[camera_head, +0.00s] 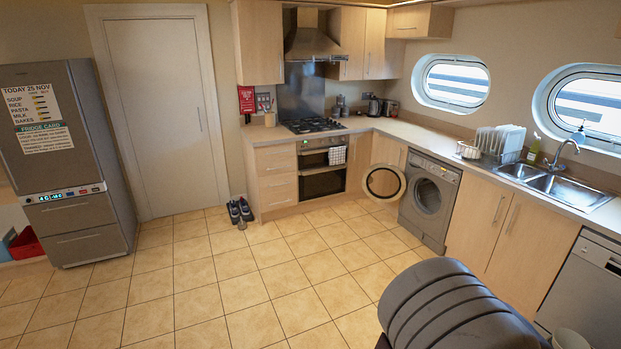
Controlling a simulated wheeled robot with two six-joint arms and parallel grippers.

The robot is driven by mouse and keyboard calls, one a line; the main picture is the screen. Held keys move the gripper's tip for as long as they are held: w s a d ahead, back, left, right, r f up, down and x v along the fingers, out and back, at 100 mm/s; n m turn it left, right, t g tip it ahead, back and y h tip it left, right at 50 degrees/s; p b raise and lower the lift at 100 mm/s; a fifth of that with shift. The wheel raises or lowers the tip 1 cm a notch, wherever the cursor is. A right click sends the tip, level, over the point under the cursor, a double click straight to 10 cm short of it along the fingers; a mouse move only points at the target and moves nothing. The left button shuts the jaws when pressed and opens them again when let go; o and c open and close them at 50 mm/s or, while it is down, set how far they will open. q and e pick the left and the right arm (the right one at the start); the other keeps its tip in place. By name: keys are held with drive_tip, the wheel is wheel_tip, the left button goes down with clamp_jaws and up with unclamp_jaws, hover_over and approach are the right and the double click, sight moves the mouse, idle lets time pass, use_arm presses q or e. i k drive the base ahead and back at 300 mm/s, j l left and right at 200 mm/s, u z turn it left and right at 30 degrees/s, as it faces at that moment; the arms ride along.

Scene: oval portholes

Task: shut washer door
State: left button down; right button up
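The grey washer (430,199) stands under the counter, right of the oven. Its round door (384,169) is open and swung out to the left, with a dark rim and pale glass. The washer's drum opening (428,195) is uncovered. A large dark ribbed shape at the lower right appears to be part of my own body. Neither of my grippers shows in this view.
An oven (322,179) stands left of the washer. Counter cabinets (509,240) and a dishwasher (590,295) line the right. A fridge (72,150) is at the left. Shoes (240,211) lie beside the cabinet. The tiled floor (240,275) between is clear.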

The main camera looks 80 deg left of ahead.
sight(383, 184)
drive_tip(key=u, duration=0.45)
drive_tip(key=j+u, duration=0.1)
drive_tip(key=u, duration=0.85)
drive_tip(key=i+u, duration=0.1)
drive_tip(key=u, duration=0.85)
drive_tip(key=i, duration=3.4)
drive_tip(key=i+z, duration=0.2)
drive_tip(key=i, duration=0.25)
drive_tip(key=i+j+z, duration=0.25)
drive_tip(key=i, duration=0.2)
drive_tip(key=i+j+z, duration=0.2)
drive_tip(key=i, duration=0.25)
drive_tip(key=z, duration=0.85)
